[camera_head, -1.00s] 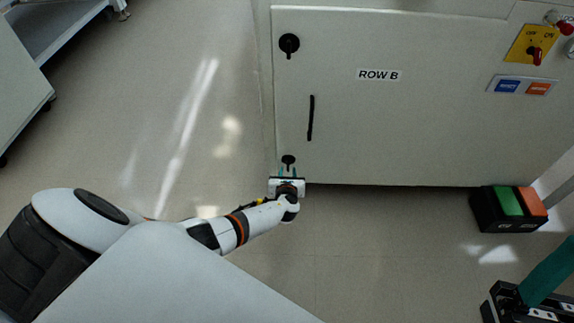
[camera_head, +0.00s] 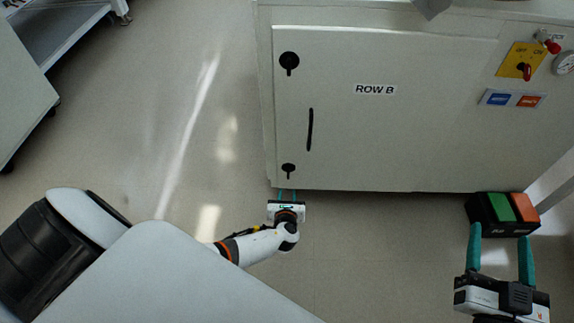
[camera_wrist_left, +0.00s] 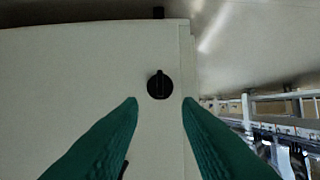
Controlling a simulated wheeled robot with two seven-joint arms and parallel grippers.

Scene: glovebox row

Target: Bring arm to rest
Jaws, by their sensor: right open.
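My left gripper (camera_head: 287,194) is low in front of the white ROW B cabinet door (camera_head: 400,130), just below its lower black latch (camera_head: 288,169). In the left wrist view its green fingers (camera_wrist_left: 160,103) are apart with nothing between them, and a black latch knob (camera_wrist_left: 159,84) lies beyond the tips. My right gripper (camera_head: 500,230) is at the lower right of the head view. Its teal fingers are wide apart, empty, and point up toward the cabinet.
A black box with green and orange pads (camera_head: 502,215) sits by the cabinet's lower right, close beyond my right gripper. A red knob (camera_head: 525,70) on a yellow plate is at the upper right. The floor (camera_head: 360,250) between my grippers is clear.

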